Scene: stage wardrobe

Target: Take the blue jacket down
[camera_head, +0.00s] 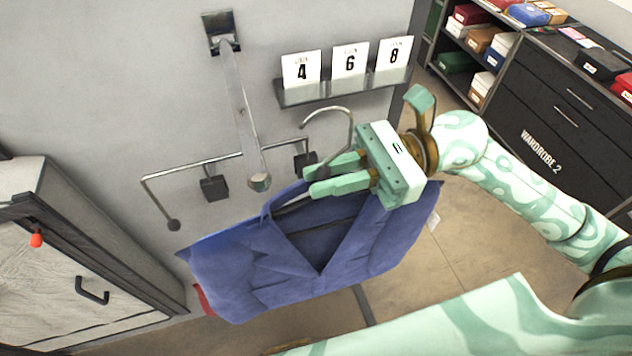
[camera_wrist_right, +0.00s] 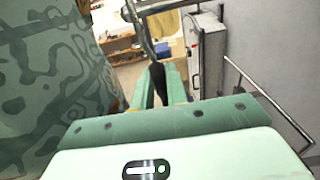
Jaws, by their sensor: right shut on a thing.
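The blue jacket (camera_head: 330,262) hangs on a hanger in the head view, its collar opening facing up. The hanger's metal hook (camera_head: 335,112) rises above my right gripper (camera_head: 316,180) and curves over to the left. My right gripper comes from the right and is shut on the hanger's neck, just above the collar. In the right wrist view the fingers (camera_wrist_right: 158,88) close on a dark part with the metal hook beyond them. The hook appears clear of the wall rail (camera_head: 205,161), though its depth is hard to judge. My left gripper is not in view.
A shelf (camera_head: 345,88) with cards 4, 6 and 8 is on the wall above the jacket. A pale cabinet (camera_head: 85,265) stands at the left. A dark wardrobe unit (camera_head: 560,105) with boxes stands at the right. Floor shows between them.

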